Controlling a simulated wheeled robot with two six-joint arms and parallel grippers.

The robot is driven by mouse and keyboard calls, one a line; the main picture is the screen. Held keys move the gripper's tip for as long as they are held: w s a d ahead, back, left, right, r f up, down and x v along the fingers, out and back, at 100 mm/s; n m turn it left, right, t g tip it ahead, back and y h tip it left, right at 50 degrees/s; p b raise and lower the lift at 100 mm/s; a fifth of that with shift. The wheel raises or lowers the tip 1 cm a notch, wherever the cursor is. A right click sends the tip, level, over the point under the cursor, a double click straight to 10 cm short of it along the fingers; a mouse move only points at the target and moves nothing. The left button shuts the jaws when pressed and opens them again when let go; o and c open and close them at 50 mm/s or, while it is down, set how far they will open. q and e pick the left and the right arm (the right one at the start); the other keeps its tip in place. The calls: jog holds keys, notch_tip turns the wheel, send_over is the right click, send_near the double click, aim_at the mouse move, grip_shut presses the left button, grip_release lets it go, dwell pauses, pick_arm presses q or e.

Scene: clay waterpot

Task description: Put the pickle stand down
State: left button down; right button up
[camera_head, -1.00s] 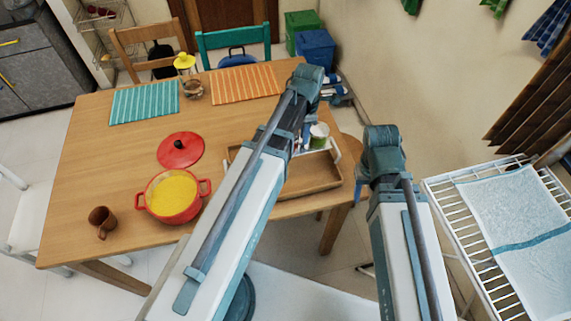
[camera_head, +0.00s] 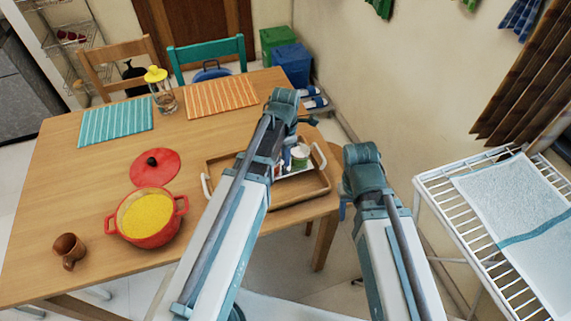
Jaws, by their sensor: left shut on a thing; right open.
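The pickle stand (camera_head: 291,170) is a small pale carrier with a green-and-white jar (camera_head: 300,154) in it. It shows at the wooden tray (camera_head: 322,183) at the table's right end, partly hidden by my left arm. My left gripper (camera_head: 281,160) points down there and is shut on the stand; its fingertips are mostly hidden. I cannot tell whether the stand touches the tray floor. My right gripper (camera_head: 345,206) is open and empty, off the table's right edge, mostly hidden behind its own arm.
A red pot (camera_head: 147,238) with yellow food, its red lid (camera_head: 154,170) and a brown mug (camera_head: 68,250) stand left of the tray. Striped placemats (camera_head: 117,125) and a yellow-lidded jar (camera_head: 165,99) are at the back. A white rack (camera_head: 440,204) stands at the right.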

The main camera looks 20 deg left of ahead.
pick_arm(q)
jog(key=shift+f+b, duration=0.65)
jog(key=shift+f, duration=0.5)
pick_arm(e)
jog(key=shift+f, duration=1.1)
pick_arm(q)
jog(key=shift+f, duration=0.2)
jog(key=c, duration=0.8)
grip_release()
jog(key=shift+r, duration=0.1)
pick_arm(e)
jog(key=shift+f, duration=0.15)
pick_arm(q)
jog(key=shift+r, duration=0.1)
